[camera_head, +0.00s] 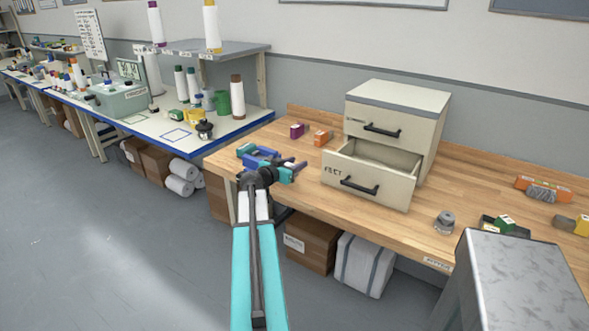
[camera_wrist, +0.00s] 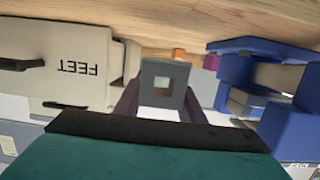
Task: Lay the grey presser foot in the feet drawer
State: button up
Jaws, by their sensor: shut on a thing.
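The grey presser foot (camera_wrist: 162,66) shows in the wrist view as a grey block with a square hole. My gripper (camera_wrist: 163,104) is shut on it, one finger at each side. In the head view my gripper (camera_head: 298,165) is above the bench's front edge, left of the feet drawer (camera_head: 365,188); the foot cannot be made out there. The drawer, lettered FEET, is the lower one of a cream cabinet (camera_head: 398,110) and is pulled open. Its visible inside looks empty. Its lettered front (camera_wrist: 75,70) shows upside down in the wrist view, left of the foot.
A blue holder (camera_wrist: 290,125) is right of the foot in the wrist view, close to my gripper. A grey spool (camera_head: 445,222) stands right of the drawer.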

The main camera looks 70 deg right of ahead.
jog(key=shift+w+d+p, duration=0.3)
jog(key=shift+w+d, duration=0.2)
jog(key=shift+d, duration=0.3)
notch_tip(320, 180, down, 2)
jog(key=shift+p, duration=0.35)
jog(key=shift+f+b, duration=0.55)
jog(key=shift+f, duration=0.1)
jog(key=shift+f+b, duration=0.2)
jog(key=shift+b, duration=0.2)
jog(key=o, duration=1.1)
jog(key=shift+r+p, duration=0.15)
jog(key=shift+p, duration=1.2)
